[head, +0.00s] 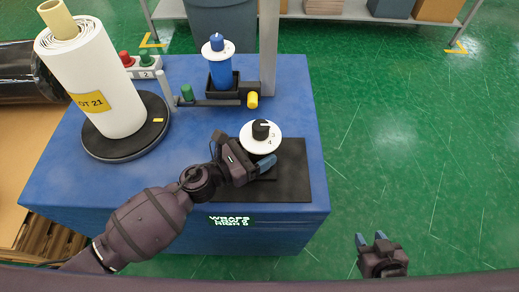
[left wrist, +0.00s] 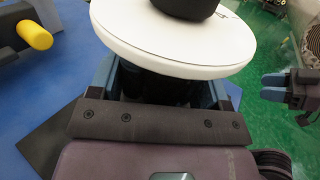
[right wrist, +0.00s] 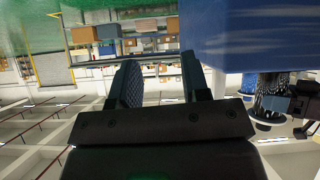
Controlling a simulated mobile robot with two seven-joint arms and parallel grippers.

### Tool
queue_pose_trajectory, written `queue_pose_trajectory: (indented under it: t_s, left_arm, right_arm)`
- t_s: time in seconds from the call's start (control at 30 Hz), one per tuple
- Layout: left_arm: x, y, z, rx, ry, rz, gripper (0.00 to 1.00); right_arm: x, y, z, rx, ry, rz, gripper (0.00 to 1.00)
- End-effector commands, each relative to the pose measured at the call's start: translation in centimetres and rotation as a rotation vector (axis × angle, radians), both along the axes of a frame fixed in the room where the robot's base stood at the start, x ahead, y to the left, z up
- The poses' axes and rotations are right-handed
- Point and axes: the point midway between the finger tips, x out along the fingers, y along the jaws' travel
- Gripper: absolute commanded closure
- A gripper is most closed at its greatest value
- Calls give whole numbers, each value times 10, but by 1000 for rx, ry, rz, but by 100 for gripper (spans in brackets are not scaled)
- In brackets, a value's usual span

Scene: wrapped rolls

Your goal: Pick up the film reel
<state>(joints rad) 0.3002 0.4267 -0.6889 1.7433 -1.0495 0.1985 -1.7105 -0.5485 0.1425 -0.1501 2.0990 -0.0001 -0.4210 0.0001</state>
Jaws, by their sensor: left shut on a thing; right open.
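The film reel (head: 221,72), a blue roll with a white disc and blue knob on top, stands upright in a black holder at the blue machine's back. In the left wrist view the white dial (left wrist: 170,40) covers the top of the jaws (left wrist: 160,82), so the held part is mostly hidden. My right gripper (head: 371,239) is open and empty beside the machine; its two fingers (right wrist: 160,82) show apart in the right wrist view.
A large white roll (head: 95,80) stands tilted in the view on a black turntable (head: 125,148) at left. A grey post (head: 269,45) rises behind. Green floor (head: 420,150) at right is clear.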

Motion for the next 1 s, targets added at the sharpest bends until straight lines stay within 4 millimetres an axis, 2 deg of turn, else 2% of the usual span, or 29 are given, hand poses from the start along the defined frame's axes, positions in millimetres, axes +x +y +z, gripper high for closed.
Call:
queue_pose_trajectory:
  t_s: [0.17,0.33,0.6,0.8,1.0]
  left_arm:
    - [2,0,30,0,-17,-3,71]
    - [2,0,72,1,-21,-4,71]
    - [2,0,137,1,-18,-2,71]
    - [1,0,172,0,-12,-2,71]
    - [1,-1,193,-2,-8,-2,71]
  right_arm:
    - [6,-2,17,-4,-27,3,57]
    - [7,-5,34,-11,-46,2,57]
    - [-5,-11,53,-13,-42,-11,57]
    - [-11,-10,64,-4,-39,-25,57]
    - [-6,-8,79,1,-54,-28,57]
